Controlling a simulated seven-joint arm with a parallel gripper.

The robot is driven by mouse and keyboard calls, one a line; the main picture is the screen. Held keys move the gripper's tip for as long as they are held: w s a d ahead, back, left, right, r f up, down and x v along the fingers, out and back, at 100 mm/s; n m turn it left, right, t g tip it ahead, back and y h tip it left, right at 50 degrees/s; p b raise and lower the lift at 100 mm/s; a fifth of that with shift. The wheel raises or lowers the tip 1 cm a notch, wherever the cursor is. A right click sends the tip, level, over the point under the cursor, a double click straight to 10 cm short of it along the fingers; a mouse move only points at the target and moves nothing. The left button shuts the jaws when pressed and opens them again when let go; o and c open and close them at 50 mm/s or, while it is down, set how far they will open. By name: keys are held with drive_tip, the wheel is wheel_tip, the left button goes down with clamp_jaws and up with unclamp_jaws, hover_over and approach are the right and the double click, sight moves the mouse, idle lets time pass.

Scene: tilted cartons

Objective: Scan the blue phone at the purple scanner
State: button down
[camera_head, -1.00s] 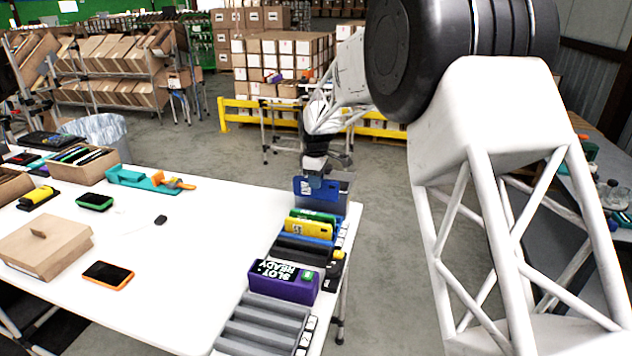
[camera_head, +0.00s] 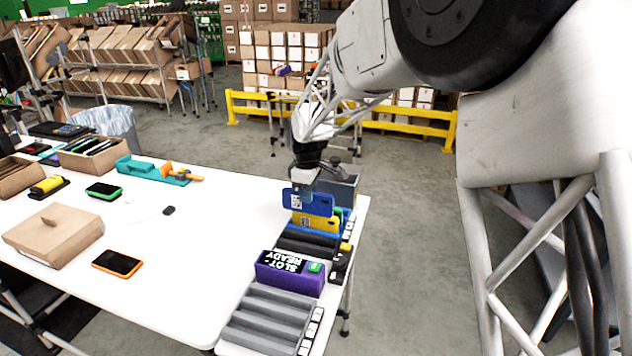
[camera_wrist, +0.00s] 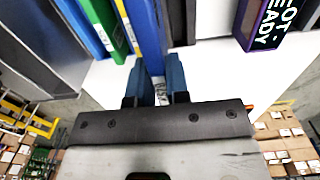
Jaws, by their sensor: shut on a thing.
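A blue phone (camera_head: 318,203) with a white code label is held upright in my gripper (camera_head: 306,188), above the far end of the row of upright items. In the wrist view the fingers (camera_wrist: 156,78) are shut on it, with a strip of blue and part of the white label showing between them. The purple scanner (camera_head: 275,279) stands nearer on the same row, showing "SLOT READY" and a green patch. It also shows at the upper right of the wrist view (camera_wrist: 246,20). The phone is apart from the scanner.
A yellow phone (camera_head: 312,222) stands just below the held phone, with a green one (camera_wrist: 103,28) beside it. Black items stand between these and the scanner. A grey ribbed rack (camera_head: 265,318) lies nearer. An orange-edged phone (camera_head: 117,263) and a cardboard box (camera_head: 52,236) lie left.

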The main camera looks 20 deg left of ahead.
drive_tip(key=s, duration=0.9)
drive_tip(key=shift+s+d+f, duration=0.15)
drive_tip(key=shift+s+d, duration=0.15)
drive_tip(key=shift+d, duration=0.15)
drive_tip(key=shift+f, duration=0.15)
drive_tip(key=shift+f, duration=4.3)
wheel_tip(320, 180, up, 6)
